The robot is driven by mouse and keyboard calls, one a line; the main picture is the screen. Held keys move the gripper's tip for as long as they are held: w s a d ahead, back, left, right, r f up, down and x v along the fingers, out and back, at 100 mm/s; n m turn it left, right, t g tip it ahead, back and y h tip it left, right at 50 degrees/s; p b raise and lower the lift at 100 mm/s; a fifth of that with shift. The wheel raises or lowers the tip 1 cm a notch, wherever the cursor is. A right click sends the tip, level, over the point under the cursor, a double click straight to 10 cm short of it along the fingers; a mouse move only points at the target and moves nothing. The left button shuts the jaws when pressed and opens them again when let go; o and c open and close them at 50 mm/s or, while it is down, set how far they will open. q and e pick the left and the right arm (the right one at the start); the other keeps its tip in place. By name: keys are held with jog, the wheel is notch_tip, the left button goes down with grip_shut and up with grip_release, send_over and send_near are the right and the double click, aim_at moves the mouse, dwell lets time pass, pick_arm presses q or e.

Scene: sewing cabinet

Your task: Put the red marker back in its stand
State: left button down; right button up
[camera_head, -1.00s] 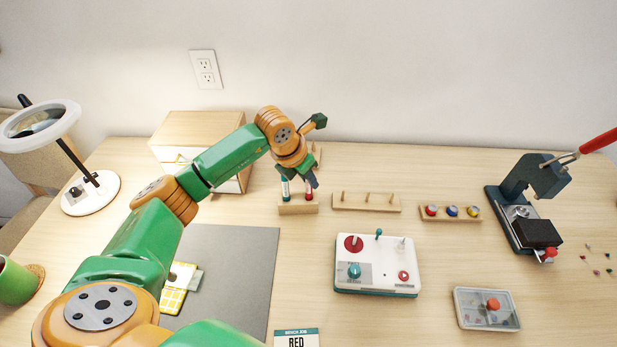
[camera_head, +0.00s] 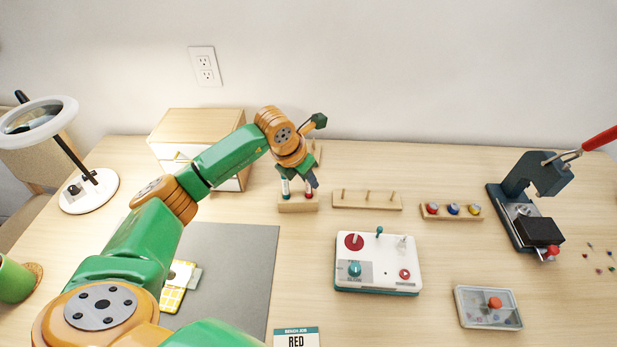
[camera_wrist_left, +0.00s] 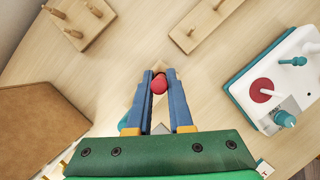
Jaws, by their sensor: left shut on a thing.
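My left gripper (camera_head: 303,184) is at the small wooden stand (camera_head: 297,207) toward the back of the table. It is shut on the red marker (camera_wrist_left: 159,84), whose rounded red end shows between the blue fingers in the left wrist view. In the head view a bit of red (camera_head: 309,195) shows low, right above the stand. I cannot tell whether the marker's lower end sits in a hole. A teal-and-white marker (camera_head: 285,188) stands upright at the stand's left side. The fingers hide much of the stand. My right gripper is not in view.
A pegged wooden rack (camera_head: 367,201) and a rack with coloured spools (camera_head: 450,212) lie to the right. A white control box (camera_head: 377,262) stands in front. A wooden cabinet (camera_head: 180,125) is behind my left arm. The grey mat (camera_head: 245,270) lies left.

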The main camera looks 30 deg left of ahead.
pick_arm(q)
jog(key=c, duration=0.7)
grip_release()
jog(key=shift+c, duration=0.2)
jog(key=b+v, duration=0.1)
jog(key=v, duration=0.6)
jog(key=shift+s+f, duration=0.1)
